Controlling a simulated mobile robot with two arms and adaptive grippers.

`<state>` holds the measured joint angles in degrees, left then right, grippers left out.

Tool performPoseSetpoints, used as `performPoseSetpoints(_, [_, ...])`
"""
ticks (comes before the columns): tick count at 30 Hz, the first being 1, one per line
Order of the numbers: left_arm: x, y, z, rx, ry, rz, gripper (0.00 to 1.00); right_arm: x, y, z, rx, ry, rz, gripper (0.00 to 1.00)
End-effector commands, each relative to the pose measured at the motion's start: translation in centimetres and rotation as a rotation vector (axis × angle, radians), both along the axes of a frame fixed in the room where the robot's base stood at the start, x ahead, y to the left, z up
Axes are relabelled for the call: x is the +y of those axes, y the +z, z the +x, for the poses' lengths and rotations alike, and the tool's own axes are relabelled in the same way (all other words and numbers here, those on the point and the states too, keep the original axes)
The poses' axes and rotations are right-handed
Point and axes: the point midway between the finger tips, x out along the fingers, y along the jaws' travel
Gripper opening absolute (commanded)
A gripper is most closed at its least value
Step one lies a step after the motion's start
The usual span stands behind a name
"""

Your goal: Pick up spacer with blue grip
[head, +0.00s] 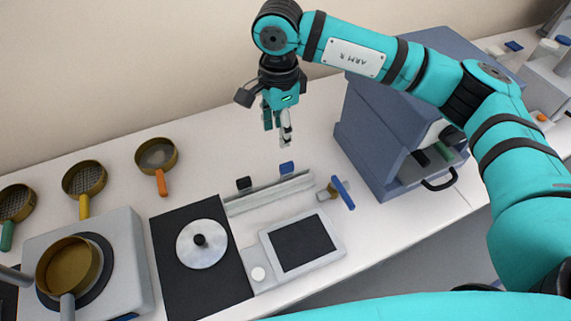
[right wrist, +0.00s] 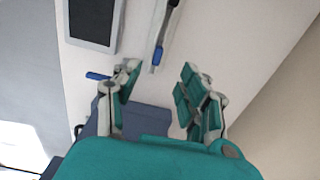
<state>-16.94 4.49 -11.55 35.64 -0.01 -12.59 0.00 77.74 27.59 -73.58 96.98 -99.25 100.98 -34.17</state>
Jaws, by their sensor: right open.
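A spacer with a blue grip (head: 287,168) appears to sit in a long pale rack (head: 270,194) on the bench; most of its body is hidden or too small to tell. In the right wrist view the blue grip (right wrist: 158,55) shows just beyond the gap between my fingers. My right gripper (head: 279,130) is open and empty, pointing down above and behind the blue grip, apart from it. Both open fingers also show in the right wrist view (right wrist: 160,75). My left gripper is not in view.
A black grip (head: 244,183) stands left in the same rack. A blue-handled tool (head: 343,192) lies to its right. A screened device (head: 302,244) is in front, a blue-grey machine (head: 395,125) at right. Sieves (head: 157,156) and a hotplate (head: 130,255) are left.

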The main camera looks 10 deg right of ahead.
Motion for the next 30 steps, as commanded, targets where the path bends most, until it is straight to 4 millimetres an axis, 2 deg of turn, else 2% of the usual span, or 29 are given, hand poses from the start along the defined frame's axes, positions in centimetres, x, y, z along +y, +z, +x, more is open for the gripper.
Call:
performPoseSetpoints(5, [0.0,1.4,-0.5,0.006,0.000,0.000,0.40,-0.5,-2.3,0.0,0.003,-0.001,-0.023,0.42])
performPoseSetpoints(15, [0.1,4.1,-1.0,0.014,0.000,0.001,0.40,-0.4,-9.5,-0.1,0.003,-0.002,-0.018,0.42])
performPoseSetpoints(19, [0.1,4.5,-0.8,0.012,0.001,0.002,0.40,-0.4,-11.2,0.0,0.001,-0.001,-0.016,0.42])
performPoseSetpoints(23, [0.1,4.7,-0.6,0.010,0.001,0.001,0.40,-0.4,-11.9,0.1,-0.002,-0.001,-0.015,0.42])
performPoseSetpoints(26, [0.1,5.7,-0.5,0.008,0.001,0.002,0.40,-0.5,-12.7,0.1,0.003,-0.002,-0.017,0.42])
performPoseSetpoints(30, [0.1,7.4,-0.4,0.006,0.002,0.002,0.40,-0.7,-14.8,0.3,0.003,-0.002,-0.017,0.42])
